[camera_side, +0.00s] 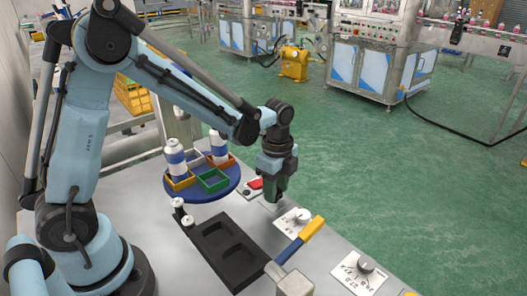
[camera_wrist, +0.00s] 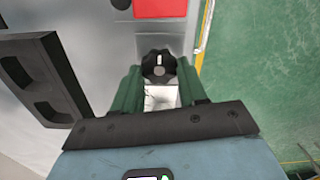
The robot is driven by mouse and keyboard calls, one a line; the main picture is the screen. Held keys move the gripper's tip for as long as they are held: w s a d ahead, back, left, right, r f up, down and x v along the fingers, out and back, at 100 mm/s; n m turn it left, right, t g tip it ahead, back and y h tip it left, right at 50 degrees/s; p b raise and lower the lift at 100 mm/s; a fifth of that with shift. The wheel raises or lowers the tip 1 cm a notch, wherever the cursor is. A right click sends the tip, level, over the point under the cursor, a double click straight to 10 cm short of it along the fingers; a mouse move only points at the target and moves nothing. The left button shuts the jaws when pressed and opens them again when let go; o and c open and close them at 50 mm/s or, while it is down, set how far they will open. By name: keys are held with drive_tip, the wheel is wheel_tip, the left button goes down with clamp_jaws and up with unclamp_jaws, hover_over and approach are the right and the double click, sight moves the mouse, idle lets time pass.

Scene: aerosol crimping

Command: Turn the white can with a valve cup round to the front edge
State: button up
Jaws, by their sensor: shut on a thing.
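A blue round turntable (camera_side: 203,194) carries small coloured trays. One white can with a blue band (camera_side: 175,158) stands in the orange tray on its left. Another white can with a blue band (camera_side: 218,147) stands farther back in a reddish tray. I cannot tell which can has a valve cup. My gripper (camera_side: 272,204) points down at the bench, right of the turntable. In the wrist view, its green fingers are shut on a black knob with a white mark (camera_wrist: 158,64). The fingers largely hide the knob in the side view.
A green tray (camera_side: 213,181) at the turntable's front looks empty. A black block with two recesses (camera_side: 228,246) lies in front. A yellow and blue lever (camera_side: 300,240) and two pale knobs on white labels (camera_side: 302,216) (camera_side: 366,265) stand at right. A red panel (camera_wrist: 160,8) lies beyond my fingers.

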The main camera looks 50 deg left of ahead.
drive_tip(key=o, duration=1.1)
drive_tip(key=shift+c, duration=0.2)
drive_tip(key=shift+r, duration=0.15)
wheel_tip(320, 180, up, 12)
drive_tip(key=s+a+n+t, duration=0.2)
drive_tip(key=s+n+t, duration=0.5)
drive_tip(key=n, duration=0.8)
drive_tip(key=s+f, duration=0.1)
drive_tip(key=s, duration=0.2)
drive_tip(key=shift+s+n, duration=0.35)
drive_tip(key=shift+n, duration=0.05)
